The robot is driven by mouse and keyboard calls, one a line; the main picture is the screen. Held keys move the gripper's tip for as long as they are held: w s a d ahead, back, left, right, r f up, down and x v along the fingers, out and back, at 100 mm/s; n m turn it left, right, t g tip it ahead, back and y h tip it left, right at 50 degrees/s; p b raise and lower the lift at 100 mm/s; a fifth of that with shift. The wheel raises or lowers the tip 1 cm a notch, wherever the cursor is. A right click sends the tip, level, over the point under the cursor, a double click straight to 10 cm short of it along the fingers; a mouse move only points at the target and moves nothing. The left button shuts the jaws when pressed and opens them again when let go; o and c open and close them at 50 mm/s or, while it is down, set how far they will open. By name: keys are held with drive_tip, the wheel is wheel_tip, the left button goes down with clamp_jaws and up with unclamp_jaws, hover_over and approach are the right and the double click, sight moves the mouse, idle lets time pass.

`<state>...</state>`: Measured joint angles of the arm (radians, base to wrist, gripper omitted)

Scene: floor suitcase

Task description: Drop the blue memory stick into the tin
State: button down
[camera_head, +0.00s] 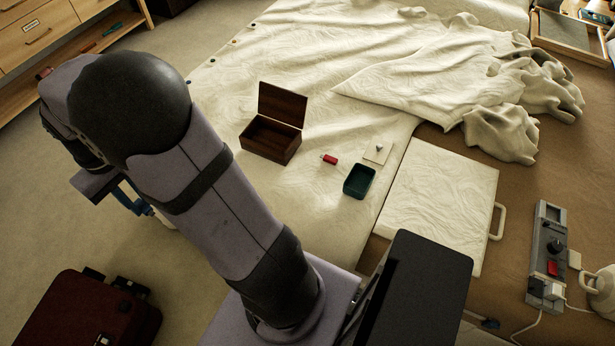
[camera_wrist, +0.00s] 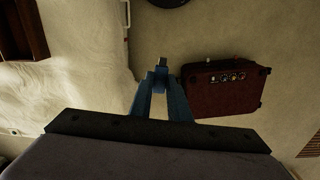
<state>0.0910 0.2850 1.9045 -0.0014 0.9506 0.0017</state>
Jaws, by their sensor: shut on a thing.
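My gripper (camera_wrist: 160,78) has blue fingers, closed together at the tips. A small dark bluish piece, which looks like the blue memory stick (camera_wrist: 161,63), shows at the fingertips; its far end sticks out and the rest is hidden. In the head view my gripper (camera_head: 143,207) hangs at the left, partly behind my arm, over the floor beside the white sheet. The tin (camera_head: 359,181) is a small dark teal open container on the sheet, well to the right of my gripper. Its inside is dark.
A red memory stick (camera_head: 330,159) lies between the tin and an open wooden box (camera_head: 270,140). A pale card (camera_head: 378,151) lies behind the tin. A dark red suitcase (camera_head: 80,312) stands at lower left; it also shows in the wrist view (camera_wrist: 225,93). A white board (camera_head: 436,205) lies right.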

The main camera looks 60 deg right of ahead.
drive_tip(key=s+d+f+m, duration=0.2)
drive_tip(key=s+d+m, duration=0.2)
drive_tip(key=d, duration=0.9)
drive_tip(key=n+p, duration=0.3)
drive_tip(key=n, duration=0.2)
hover_over(360, 180)
wheel_tip(360, 180, down, 8)
drive_tip(key=shift+f, duration=0.2)
drive_tip(key=shift+f+b, duration=2.55)
drive_tip(key=shift+f, duration=0.45)
